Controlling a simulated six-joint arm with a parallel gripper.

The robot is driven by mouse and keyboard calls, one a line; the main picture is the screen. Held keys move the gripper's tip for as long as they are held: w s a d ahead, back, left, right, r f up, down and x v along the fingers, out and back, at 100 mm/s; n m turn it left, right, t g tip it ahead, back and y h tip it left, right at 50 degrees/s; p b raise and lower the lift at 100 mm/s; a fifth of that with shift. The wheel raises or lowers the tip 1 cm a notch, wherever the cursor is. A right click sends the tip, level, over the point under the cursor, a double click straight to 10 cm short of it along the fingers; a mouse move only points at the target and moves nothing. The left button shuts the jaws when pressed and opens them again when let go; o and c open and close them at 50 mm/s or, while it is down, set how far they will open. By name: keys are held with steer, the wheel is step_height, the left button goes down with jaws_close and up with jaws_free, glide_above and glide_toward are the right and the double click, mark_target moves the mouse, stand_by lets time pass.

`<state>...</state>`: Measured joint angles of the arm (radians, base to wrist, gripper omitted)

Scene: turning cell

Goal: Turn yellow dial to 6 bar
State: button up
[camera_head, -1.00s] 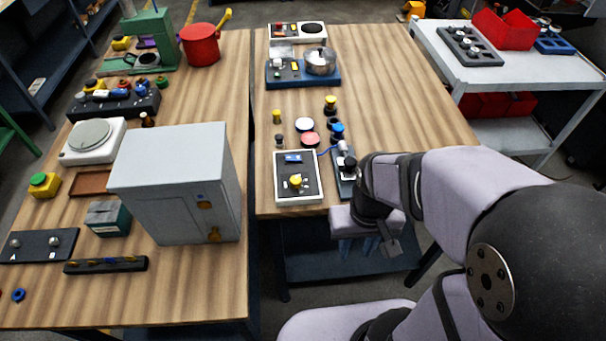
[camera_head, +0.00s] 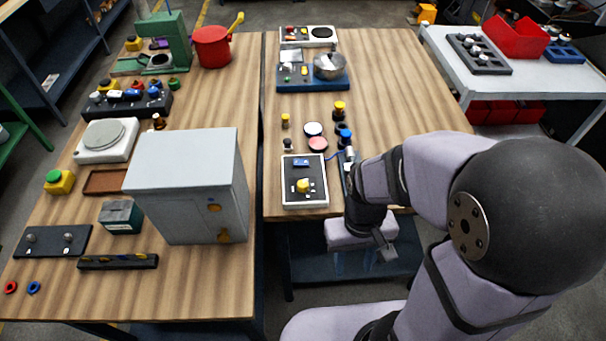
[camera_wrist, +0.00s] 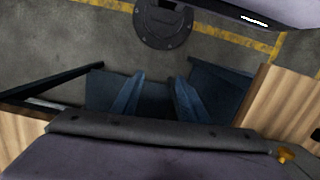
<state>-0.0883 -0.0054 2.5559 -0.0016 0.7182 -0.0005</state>
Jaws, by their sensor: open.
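The yellow dial (camera_head: 303,185) sits on the black face of a white-edged box (camera_head: 319,200) near the front edge of the right table. A small blue display (camera_head: 301,162) is behind the dial on the same face. The dial's scale is too small to read. My gripper (camera_head: 352,260) is in front of the table edge, to the right of the dial and apart from it, fingers pointing down. In the wrist view my gripper (camera_wrist: 158,97) shows two separated blue fingers with nothing between them. A small yellow knob (camera_wrist: 284,155) shows at lower right there; I cannot tell which it is.
A grey cabinet (camera_head: 190,185) stands on the left table, left of the dial box. The table's right side is bare.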

steer(key=w+a+r+n+p, duration=0.15)
steer(key=w+a+p, duration=0.4)
steer(key=w, duration=0.95)
step_height(320, 180, up, 2)
steer(key=t+b, duration=0.1)
steer(key=b, duration=0.1)
glide_above(303, 184)
steer(key=s, duration=0.2)
steer(key=shift+s+d+m, duration=0.1)
steer(key=shift+d+m, duration=0.15)
steer(key=shift+m, duration=0.1)
steer(key=shift+m+t, duration=0.4)
steer(key=shift+m, duration=0.1)
steer(key=w+r, duration=0.3)
steer(key=shift+w+a+r, duration=0.2)
steer(key=shift+w+a, duration=0.05)
steer(key=shift+a, duration=0.15)
steer(key=shift+s+d+f+m, duration=0.15)
steer(key=shift+s+m, duration=0.25)
steer(key=shift+s, duration=0.2)
steer(key=shift+f+p, duration=1.45)
steer(key=shift+f, duration=2.2)
jaws_close()
